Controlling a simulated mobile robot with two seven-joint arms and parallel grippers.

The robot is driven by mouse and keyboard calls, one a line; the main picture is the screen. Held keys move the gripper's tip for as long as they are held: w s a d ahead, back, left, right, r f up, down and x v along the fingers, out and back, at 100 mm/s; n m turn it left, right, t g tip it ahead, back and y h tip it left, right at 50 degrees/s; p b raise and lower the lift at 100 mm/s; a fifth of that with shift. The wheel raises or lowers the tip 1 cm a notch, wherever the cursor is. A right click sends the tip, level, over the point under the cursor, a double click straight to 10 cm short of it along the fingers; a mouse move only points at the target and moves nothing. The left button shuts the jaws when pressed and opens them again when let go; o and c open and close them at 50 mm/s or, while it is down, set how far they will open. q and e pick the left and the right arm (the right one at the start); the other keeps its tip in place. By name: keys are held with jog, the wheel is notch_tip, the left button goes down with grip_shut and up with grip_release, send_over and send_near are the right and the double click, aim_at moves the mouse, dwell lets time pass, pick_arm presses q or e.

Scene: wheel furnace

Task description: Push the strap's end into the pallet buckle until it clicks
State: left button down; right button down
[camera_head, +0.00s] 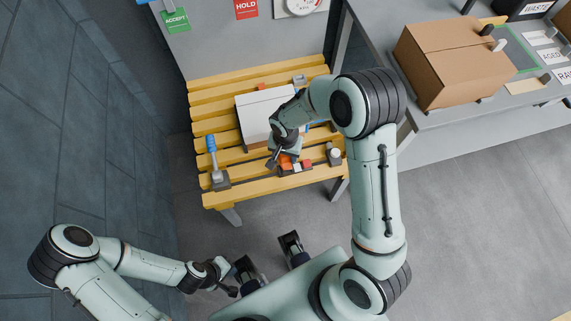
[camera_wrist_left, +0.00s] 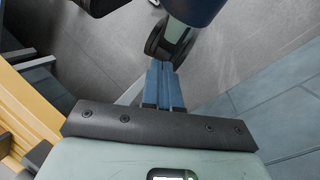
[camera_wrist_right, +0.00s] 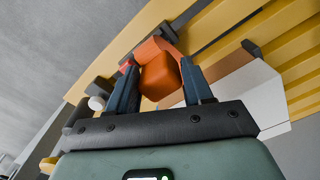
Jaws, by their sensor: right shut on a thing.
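My right gripper (camera_head: 283,160) is low over the front edge of the yellow slatted pallet stand, by the white box (camera_head: 262,107). In the right wrist view it is shut on a chunky orange piece (camera_wrist_right: 160,78), apparently the strap's end, with an orange band (camera_wrist_right: 150,48) curving behind it. A small red part (camera_head: 308,163) sits just right of the gripper in the head view, on dark fittings; I cannot tell whether it belongs to the buckle, or whether the orange piece touches it. My left gripper (camera_head: 232,290) is low at the left, away from the stand; its fingers (camera_wrist_left: 163,85) are together and empty.
The slatted stand (camera_head: 210,97) also bears a blue-handled lever (camera_head: 211,145) at left and a white knob (camera_head: 335,153) at right. A grey bench (camera_head: 440,125) with a cardboard box (camera_head: 450,60) stands at right. A dark wall is at left; the front floor is open.

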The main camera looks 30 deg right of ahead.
aim_at(285, 163)
pick_arm(q)
jog(key=shift+s, duration=0.1)
